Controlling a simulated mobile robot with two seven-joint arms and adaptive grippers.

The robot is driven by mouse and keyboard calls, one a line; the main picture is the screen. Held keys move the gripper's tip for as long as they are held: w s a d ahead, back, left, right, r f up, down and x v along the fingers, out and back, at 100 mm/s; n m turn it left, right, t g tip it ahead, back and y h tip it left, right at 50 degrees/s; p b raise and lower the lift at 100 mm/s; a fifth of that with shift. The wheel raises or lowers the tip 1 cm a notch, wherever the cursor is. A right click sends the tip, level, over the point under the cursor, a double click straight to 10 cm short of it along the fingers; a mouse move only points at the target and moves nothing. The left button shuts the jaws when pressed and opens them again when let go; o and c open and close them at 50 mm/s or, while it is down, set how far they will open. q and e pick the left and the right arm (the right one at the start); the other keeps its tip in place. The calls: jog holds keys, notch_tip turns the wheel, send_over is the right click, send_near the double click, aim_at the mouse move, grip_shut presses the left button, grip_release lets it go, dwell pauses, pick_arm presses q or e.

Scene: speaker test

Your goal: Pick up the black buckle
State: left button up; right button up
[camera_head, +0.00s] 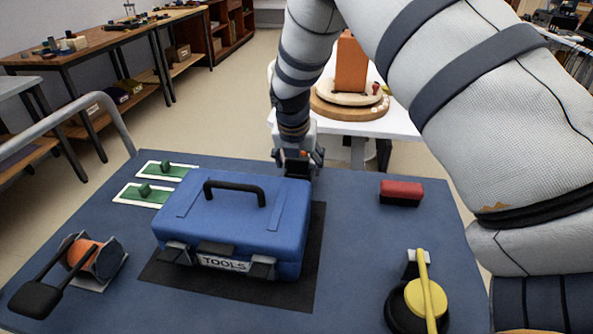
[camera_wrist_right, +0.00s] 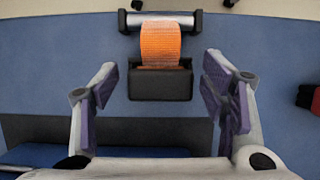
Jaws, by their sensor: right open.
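The black buckle (camera_wrist_right: 160,85) is a dark block at the end of a short orange strap (camera_wrist_right: 160,45) in the right wrist view. The strap runs up to a grey roller bar. My right gripper (camera_head: 298,158) is above the far edge of the table, just behind the blue toolbox in the head view. Its fingers are open, one on each side of the buckle in the right wrist view, with gaps and no visible contact. In the head view the gripper largely hides the buckle. My left gripper is not in view.
The blue toolbox (camera_head: 233,220) stands close in front of the right gripper. A red block (camera_head: 402,190) and a yellow lever (camera_head: 425,285) are at right. Green sliders (camera_head: 145,194) and an orange drum with a black handle (camera_head: 82,252) are at left. A white table stands behind.

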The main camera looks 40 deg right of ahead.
jog(key=shift+r, duration=0.25)
jog(key=c, duration=1.2)
jog(key=shift+o, duration=0.2)
